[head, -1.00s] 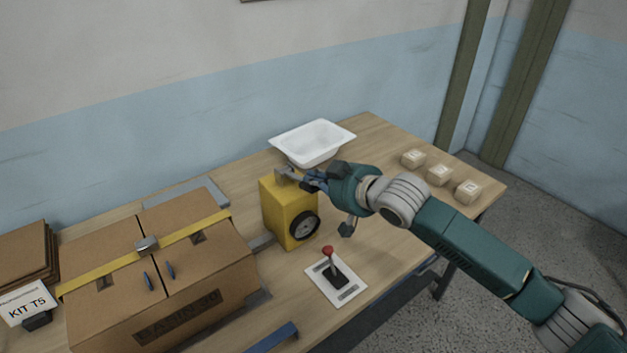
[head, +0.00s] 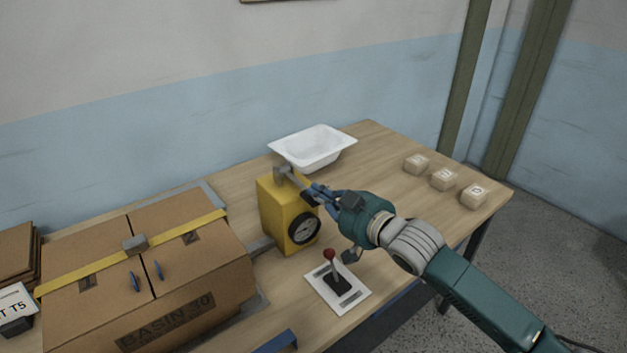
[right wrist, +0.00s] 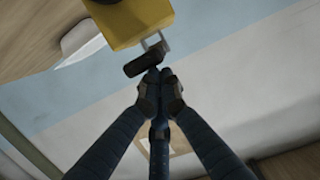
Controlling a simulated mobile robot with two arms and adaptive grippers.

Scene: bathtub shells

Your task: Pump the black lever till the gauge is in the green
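A yellow pump box (head: 281,219) stands on the table in the head view, with a black-rimmed round gauge (head: 305,229) on its front. The gauge's needle and colours are too small to read. A grey lever arm (head: 294,180) slopes down to the right from the box top. In the right wrist view, its black grip (right wrist: 143,60) lies crosswise just beyond my fingertips. My right gripper (head: 312,192) is at the lever's end; in the right wrist view its fingers (right wrist: 160,77) are together, apparently touching the grip but not around it. My left gripper is not in view.
A red-knobbed stick (head: 331,254) on a white plate (head: 355,300) stands before the pump. A strapped cardboard box (head: 200,270) is left, a white basin (head: 330,155) behind, and several small labelled blocks (head: 444,179) at right. Bare table lies between pump and blocks.

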